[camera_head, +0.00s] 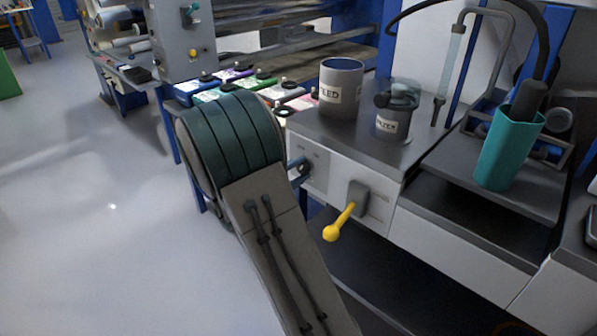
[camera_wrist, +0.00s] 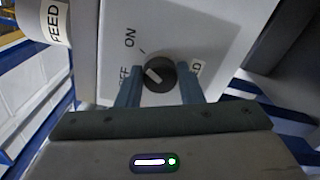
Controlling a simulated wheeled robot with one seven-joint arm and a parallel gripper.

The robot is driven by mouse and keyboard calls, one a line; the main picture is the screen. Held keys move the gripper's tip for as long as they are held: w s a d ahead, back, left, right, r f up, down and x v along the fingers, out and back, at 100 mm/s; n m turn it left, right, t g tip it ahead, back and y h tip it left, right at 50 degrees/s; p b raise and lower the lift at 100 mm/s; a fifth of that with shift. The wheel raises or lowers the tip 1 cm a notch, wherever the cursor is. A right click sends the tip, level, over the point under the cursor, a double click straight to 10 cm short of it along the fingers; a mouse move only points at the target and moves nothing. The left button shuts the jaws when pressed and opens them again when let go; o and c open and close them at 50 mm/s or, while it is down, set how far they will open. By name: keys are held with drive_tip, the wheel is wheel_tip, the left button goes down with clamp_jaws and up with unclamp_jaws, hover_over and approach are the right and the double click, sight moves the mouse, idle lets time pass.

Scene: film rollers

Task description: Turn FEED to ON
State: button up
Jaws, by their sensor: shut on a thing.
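The FEED knob (camera_wrist: 158,72) is a round dark dial with a white mark, on a pale panel (camera_wrist: 215,25). The word ON is above and left of it, with a short tick line between. OFF is to its left, partly hidden by a finger. A partly hidden label ending in "ED" is to its right. The white mark slants up and left, nearer OFF than ON. My gripper (camera_wrist: 158,76) has one blue finger on each side of the knob and is shut on it. In the head view my gripper (camera_head: 300,168) is at the panel, mostly hidden by my arm.
A yellow lever (camera_head: 341,224) sticks out from the panel's right part. A can labelled FEED (camera_wrist: 45,20) stands at upper left. A grey can (camera_head: 341,88) and a smaller labelled jar (camera_head: 393,124) stand on the counter above. Open floor is at left.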

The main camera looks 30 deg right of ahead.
drive_tip(key=o, duration=1)
drive_tip(key=shift+c, duration=0.2)
drive_tip(key=p+v, duration=0.2)
drive_tip(key=v, duration=1.2)
